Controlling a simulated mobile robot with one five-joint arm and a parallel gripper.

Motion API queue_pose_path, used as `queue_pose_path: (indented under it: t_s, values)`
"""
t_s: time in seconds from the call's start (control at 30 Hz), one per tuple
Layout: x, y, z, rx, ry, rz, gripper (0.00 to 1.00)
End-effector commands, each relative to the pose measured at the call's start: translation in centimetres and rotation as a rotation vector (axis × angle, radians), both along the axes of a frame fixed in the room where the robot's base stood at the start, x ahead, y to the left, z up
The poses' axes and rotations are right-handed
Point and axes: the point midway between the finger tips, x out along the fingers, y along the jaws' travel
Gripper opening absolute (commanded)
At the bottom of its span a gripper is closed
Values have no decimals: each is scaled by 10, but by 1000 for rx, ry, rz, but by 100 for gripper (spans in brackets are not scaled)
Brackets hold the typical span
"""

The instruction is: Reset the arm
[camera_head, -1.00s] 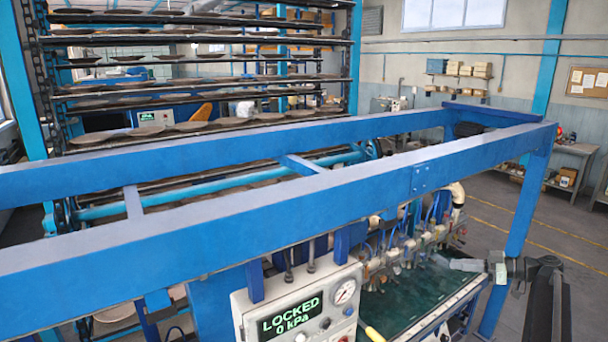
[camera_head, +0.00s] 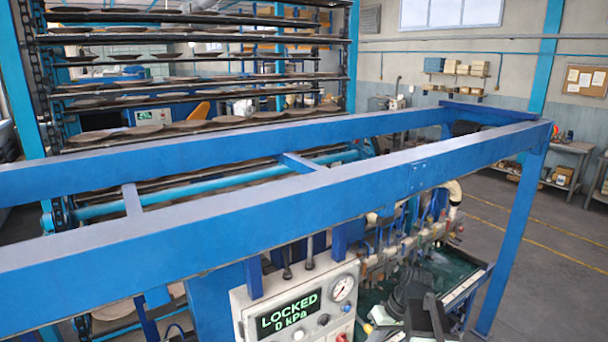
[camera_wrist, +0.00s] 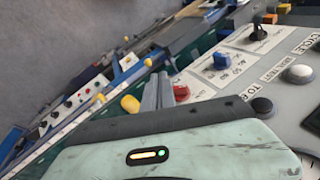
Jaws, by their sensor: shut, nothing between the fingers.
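My gripper (camera_wrist: 158,92) shows in the wrist view as two grey fingers pressed together, with nothing between them. Its pale green housing, with a small lit indicator, fills the bottom of that view. The fingers point toward a control panel with a red knob (camera_wrist: 181,93), a blue knob (camera_wrist: 221,61) and a black switch (camera_wrist: 258,33). I cannot tell the gap to the panel. In the head view my dark arm is folded at the lower right, beside the control box (camera_head: 248,312), and the fingers cannot be made out there.
The box display (camera_head: 289,313) reads LOCKED, 0 kPa. A blue frame beam (camera_head: 300,205) crosses above the box. A plate rack (camera_head: 200,95) stands behind. A yellow-tipped lever (camera_wrist: 130,105) is close to my fingers.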

Motion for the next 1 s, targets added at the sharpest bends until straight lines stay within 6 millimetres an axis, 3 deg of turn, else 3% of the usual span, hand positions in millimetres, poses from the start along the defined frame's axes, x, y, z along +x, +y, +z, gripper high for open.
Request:
queue_pose_path:
  t_s: [0.03, 0.27, 0.3, 0.57, 0.8, 0.9, 1.0]
  values:
    - [-23, 13, -6, -70, 32, -38, 0]
    - [-82, 32, -17, -394, 69, -273, 0]
    - [-73, 29, -41, -384, 72, -275, 0]
    - [-71, 27, -114, -379, 74, -274, 0]
    - [-71, 27, -211, -378, 75, -274, 0]
    - [-71, 27, -240, -378, 75, -274, 0]
    - [-71, 27, -253, -377, 75, -274, 0]
